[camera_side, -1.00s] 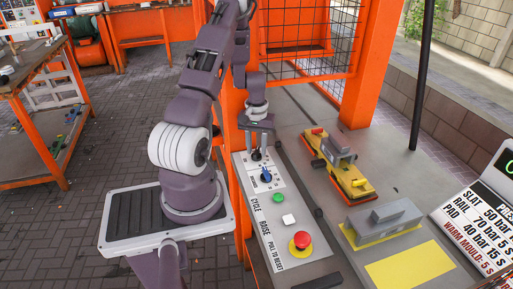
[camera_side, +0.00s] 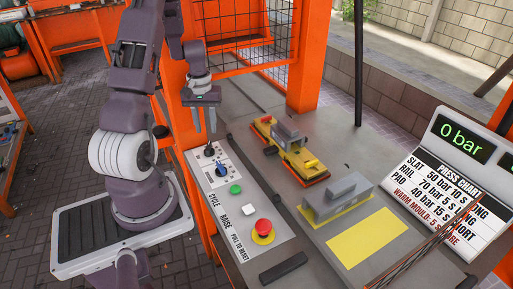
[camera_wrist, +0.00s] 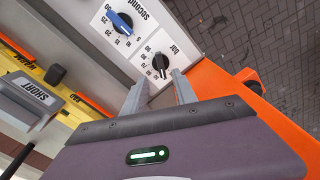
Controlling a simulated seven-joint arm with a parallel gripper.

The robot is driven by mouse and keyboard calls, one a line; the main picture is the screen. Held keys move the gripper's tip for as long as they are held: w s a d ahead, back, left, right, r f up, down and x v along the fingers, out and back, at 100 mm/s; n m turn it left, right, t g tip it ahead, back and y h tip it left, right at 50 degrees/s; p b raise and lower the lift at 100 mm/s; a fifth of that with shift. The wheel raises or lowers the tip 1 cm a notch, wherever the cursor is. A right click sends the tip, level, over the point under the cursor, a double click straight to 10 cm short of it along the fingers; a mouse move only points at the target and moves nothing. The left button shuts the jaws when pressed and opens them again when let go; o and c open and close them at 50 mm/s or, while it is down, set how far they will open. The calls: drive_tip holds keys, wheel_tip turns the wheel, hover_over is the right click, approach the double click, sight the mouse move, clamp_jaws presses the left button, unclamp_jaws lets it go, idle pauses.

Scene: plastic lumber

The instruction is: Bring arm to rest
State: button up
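My gripper (camera_side: 205,130) hangs fingers-down above the far end of the white control panel (camera_side: 204,182). In the wrist view its two grey fingers (camera_wrist: 158,88) are apart with nothing between them. The black bar knob (camera_side: 209,151) is just below the fingertips, and a gap shows between them. In the wrist view this knob (camera_wrist: 160,63) appears beyond the fingers. The blue seconds knob (camera_side: 221,171) is nearer the camera on the panel and also shows in the wrist view (camera_wrist: 119,21).
The panel also has a green button (camera_side: 235,189), a white button (camera_side: 248,210) and a red stop button (camera_side: 263,226). A yellow mould (camera_side: 301,160) and grey block (camera_side: 340,196) stand right. The display (camera_side: 464,136) reads 0 bar. An orange post (camera_side: 310,60) stands behind.

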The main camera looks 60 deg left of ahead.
drive_tip(key=w+d+r+m+t, duration=0.2)
drive_tip(key=w+d+r+m, duration=0.1)
drive_tip(key=d+r, duration=0.65)
drive_tip(key=w+d+r+m+t, duration=0.1)
drive_tip(key=w+d+r+m, duration=0.2)
drive_tip(key=d+r, duration=0.6)
drive_tip(key=s+d+r+m+t, duration=0.1)
drive_tip(key=s+d+r+m, duration=0.1)
drive_tip(key=s+d, duration=0.5)
drive_tip(key=s+d+r+m+t, duration=0.1)
drive_tip(key=s+d+r+m, duration=0.1)
drive_tip(key=s+d+m, duration=0.2)
drive_tip(key=s+d, duration=0.2)
drive_tip(key=d, duration=0.1)
drive_tip(key=shift+s+d+r+t, duration=0.3)
drive_tip(key=shift+s+d+r, duration=0.05)
drive_tip(key=shift+d+r, duration=0.05)
